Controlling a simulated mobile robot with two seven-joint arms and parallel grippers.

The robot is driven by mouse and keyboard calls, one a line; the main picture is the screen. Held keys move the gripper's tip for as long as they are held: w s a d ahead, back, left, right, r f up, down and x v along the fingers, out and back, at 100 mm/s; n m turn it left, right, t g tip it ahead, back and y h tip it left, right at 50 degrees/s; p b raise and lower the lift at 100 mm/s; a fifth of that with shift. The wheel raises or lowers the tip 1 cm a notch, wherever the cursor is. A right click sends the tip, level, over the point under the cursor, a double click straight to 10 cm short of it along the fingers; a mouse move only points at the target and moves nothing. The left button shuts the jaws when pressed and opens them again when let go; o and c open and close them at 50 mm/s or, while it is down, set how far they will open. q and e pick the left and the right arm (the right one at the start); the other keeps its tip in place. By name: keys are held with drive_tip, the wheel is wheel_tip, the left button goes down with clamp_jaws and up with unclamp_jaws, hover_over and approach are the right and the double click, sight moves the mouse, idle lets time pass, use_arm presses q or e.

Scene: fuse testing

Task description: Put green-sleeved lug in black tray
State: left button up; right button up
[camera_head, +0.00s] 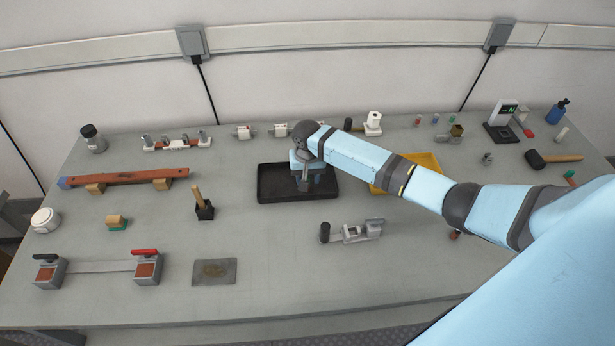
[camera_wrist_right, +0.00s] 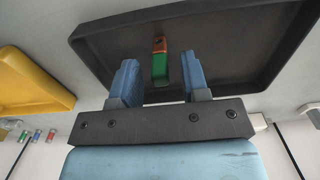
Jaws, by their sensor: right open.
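The black tray (camera_head: 265,185) lies at the middle of the bench, and its dark floor and rim fill the top of the right wrist view (camera_wrist_right: 230,45). The green-sleeved lug (camera_wrist_right: 160,68), with a copper-coloured end, is inside the tray's outline, between and just beyond my right fingers. I cannot tell if it rests flat on the tray floor. My right gripper (camera_head: 306,186) is over the tray, pointing down, with its fingers apart and clear of the lug on both sides. In the head view the gripper hides the lug. My left gripper is not in view.
A yellow tray (camera_head: 430,160) stands just right of the black tray, partly behind my right arm. Small red, green and blue-topped pieces (camera_head: 435,118) stand at the back right. A clamp device (camera_head: 350,232) lies in front of the black tray. A grey plate (camera_head: 214,271) lies front left.

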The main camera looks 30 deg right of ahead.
wheel_tip(320, 180, up, 12)
drive_tip(key=f, duration=0.1)
drive_tip(key=s+a+f+n+t+y, duration=0.1)
drive_tip(key=s+a+f+t, duration=0.1)
drive_tip(key=s+a+f, duration=0.1)
drive_tip(key=s+a+f+n+t+y, duration=0.1)
drive_tip(key=s+a+f+n+t, duration=0.1)
drive_tip(key=s+a, duration=0.3)
drive_tip(key=s+a+f+n+t+y, duration=0.2)
drive_tip(key=s+a+f, duration=0.1)
drive_tip(key=s+a, duration=0.2)
drive_tip(key=shift+a+f, duration=0.4)
drive_tip(key=shift+a, duration=0.1)
drive_tip(key=s+f, duration=0.1)
drive_tip(key=s, duration=0.1)
drive_tip(key=s+f+n+t, duration=0.1)
drive_tip(key=s, duration=0.1)
drive_tip(key=s+f+t, duration=0.1)
drive_tip(key=s, duration=0.1)
drive_tip(key=shift+s+a, duration=0.2)
drive_tip(key=shift+a, duration=0.2)
drive_tip(key=s+t, duration=0.1)
drive_tip(key=s, duration=0.2)
drive_tip(key=s+f+n+t, duration=0.1)
drive_tip(key=s, duration=0.2)
drive_tip(key=s+d+n+t, duration=0.1)
drive_tip(key=s, duration=0.2)
drive_tip(key=shift+s+f+h, duration=0.2)
drive_tip(key=shift+h, duration=0.1)
